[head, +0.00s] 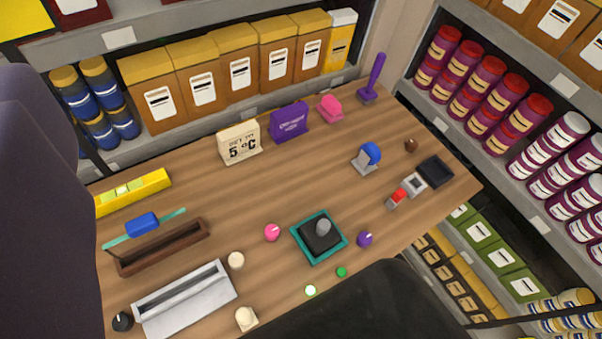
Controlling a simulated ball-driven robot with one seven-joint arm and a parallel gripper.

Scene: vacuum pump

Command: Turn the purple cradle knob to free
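The small purple knob (364,239) stands on the wooden tabletop, just right of a teal-edged square base (318,238) that bears a black block with a grey rounded stick. A small light mark shows on the knob's top, but its setting is too small to read. A purple sign (289,122) with lettering I cannot make out stands at the back of the table. My gripper's fingers do not show. A dark part, which may be mine, covers the bottom edge just below the knob, and another fills the left edge.
Stocked shelves stand behind and at right.

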